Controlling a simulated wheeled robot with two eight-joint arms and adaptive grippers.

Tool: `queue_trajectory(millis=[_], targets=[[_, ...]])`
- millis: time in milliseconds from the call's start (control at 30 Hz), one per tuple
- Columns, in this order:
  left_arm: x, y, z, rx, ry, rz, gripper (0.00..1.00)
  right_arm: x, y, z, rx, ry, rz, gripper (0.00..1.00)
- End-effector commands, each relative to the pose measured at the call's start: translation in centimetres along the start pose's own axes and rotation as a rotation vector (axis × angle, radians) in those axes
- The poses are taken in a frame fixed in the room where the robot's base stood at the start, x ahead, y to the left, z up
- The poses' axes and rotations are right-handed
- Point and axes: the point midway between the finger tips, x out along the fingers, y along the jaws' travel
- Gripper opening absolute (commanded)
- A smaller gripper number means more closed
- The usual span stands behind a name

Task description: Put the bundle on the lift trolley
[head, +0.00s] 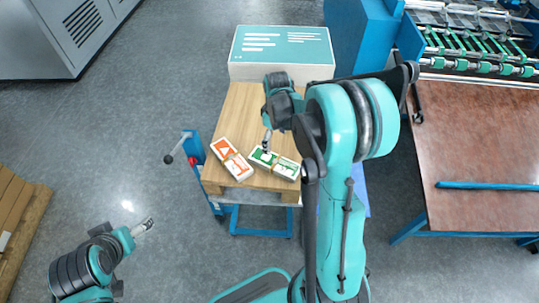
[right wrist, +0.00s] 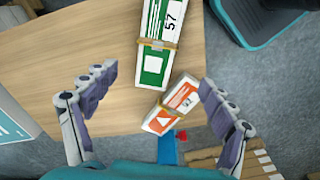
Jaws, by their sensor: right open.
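Two strapped bundles lie on the wooden top of the lift trolley (head: 236,112). The white and orange bundle (head: 231,158) is at the left front corner. The white and green bundle (head: 285,168) lies just right of it, near the front edge. My right gripper (head: 266,145) is above the green bundle's left end and hides part of it. In the right wrist view its fingers are spread and empty, with the green bundle (right wrist: 154,62) and the orange bundle (right wrist: 172,104) showing between and beyond them. My left gripper (head: 145,226) is over bare floor; its jaw state is unclear.
A large teal and white box (head: 282,70) stands at the back of the trolley top. A blue machine with green rollers (head: 480,50) and a brown table (head: 480,150) are at the right. A wooden pallet (head: 20,215) lies at the left. Floor left of the trolley is clear.

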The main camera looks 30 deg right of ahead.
Motion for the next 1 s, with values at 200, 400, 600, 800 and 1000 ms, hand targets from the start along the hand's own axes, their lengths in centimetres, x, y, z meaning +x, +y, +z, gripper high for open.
queue_trajectory(millis=[200, 400, 600, 800, 1000], targets=[[0.0, 0.0, 0.0, 0.0, 0.0, 0.0, 0.84, -6.9, -5.7, 0.7, 0.135, 0.123, 0.093, 0.84], [0.0, 0.0, 0.0, 0.0, 0.0, 0.0, 0.84, -11.3, -11.6, 2.7, 0.287, 0.286, 0.154, 0.84], [0.0, 0.0, 0.0, 0.0, 0.0, 0.0, 0.84, -12.8, -16.5, 5.2, 0.424, 0.453, 0.168, 0.84], [0.0, 0.0, 0.0, 0.0, 0.0, 0.0, 0.84, -12.8, -19.0, 6.5, 0.507, 0.556, 0.155, 0.84], [0.0, 0.0, 0.0, 0.0, 0.0, 0.0, 0.84, -12.7, -19.4, 6.7, 0.527, 0.58, 0.15, 0.84]])
